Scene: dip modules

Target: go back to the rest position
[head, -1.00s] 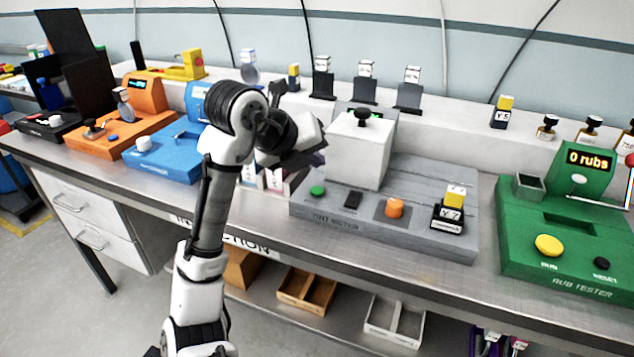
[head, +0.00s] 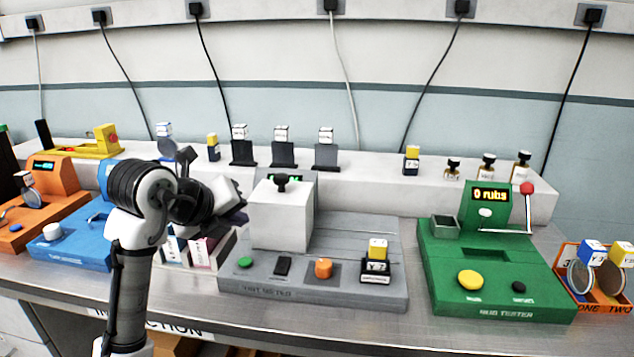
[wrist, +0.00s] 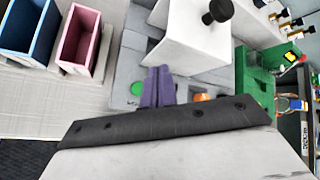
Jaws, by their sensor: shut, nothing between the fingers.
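My gripper (head: 240,200) is raised over the bench, just left of the white box-shaped cover (head: 283,218) on the grey tester. In the wrist view its purple fingers (wrist: 157,86) are together with nothing between them. The grey tester (head: 330,292) has a green button, a black switch and an orange knob. A small yellow-topped module (head: 377,250) sits in a black holder at its right end. In the wrist view, the white cover (wrist: 190,35) with its black knob lies ahead of the fingers, apart from them.
A green rub tester (head: 500,285) reading "0 rubs" stands to the right, with an orange rack (head: 590,300) beyond. Blue (head: 75,250) and orange (head: 50,180) machines stand left. Pink (wrist: 78,40) and blue (wrist: 28,30) bins lie beside my gripper. A raised white shelf (head: 375,185) runs behind.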

